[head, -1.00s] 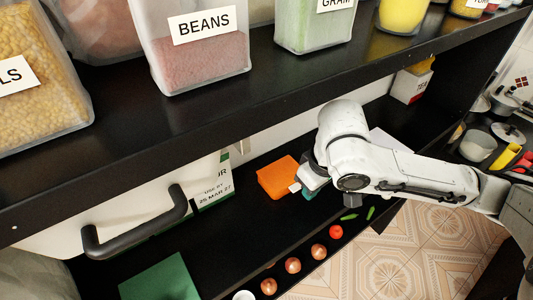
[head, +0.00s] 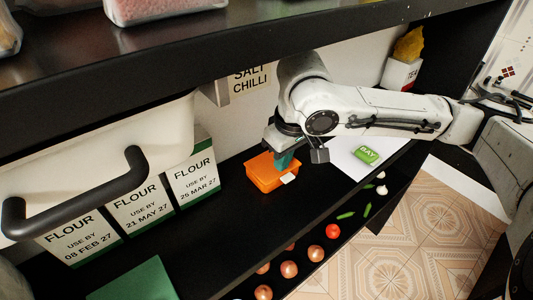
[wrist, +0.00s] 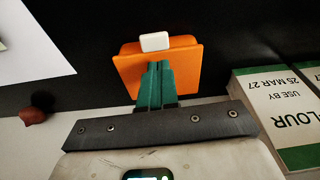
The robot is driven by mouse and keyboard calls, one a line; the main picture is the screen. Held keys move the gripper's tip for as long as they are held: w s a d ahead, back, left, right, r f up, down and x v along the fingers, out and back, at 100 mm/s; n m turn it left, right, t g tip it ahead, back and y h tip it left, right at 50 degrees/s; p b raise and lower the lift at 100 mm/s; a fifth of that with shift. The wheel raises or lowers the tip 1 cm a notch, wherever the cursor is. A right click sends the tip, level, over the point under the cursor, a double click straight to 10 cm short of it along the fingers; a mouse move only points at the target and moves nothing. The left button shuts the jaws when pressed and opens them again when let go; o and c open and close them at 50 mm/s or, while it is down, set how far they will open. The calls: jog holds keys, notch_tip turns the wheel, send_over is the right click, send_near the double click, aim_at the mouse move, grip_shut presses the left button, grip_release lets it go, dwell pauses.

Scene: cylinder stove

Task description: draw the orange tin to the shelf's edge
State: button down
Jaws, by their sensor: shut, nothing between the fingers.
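The orange tin (head: 262,178), a box with a small white tab (head: 287,178) on its front side, sits on the black lower shelf (head: 225,222), back from its front edge. My gripper (head: 284,163) is over the tin's back right part, pointing down, with its teal fingers together and empty. In the wrist view the shut fingers (wrist: 156,72) overlap the near part of the orange tin (wrist: 190,65), and the white tab (wrist: 155,41) is at the tin's far side. Whether the fingertips touch the tin I cannot tell.
Flour boxes (head: 193,176) stand left of the tin. A green packet (head: 367,154) lies on a white sheet (head: 345,165) to the right. Onions (head: 289,269), a tomato (head: 332,231) and other vegetables line the front. The upper shelf (head: 200,65) overhangs.

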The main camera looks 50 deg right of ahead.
aim_at(266, 159)
jog(key=w, duration=0.2)
jog(key=w+d+p, duration=0.1)
jog(key=w, duration=0.2)
jog(key=shift+d+r, duration=0.1)
jog(key=shift+w, duration=0.15)
jog(key=shift+f, duration=0.95)
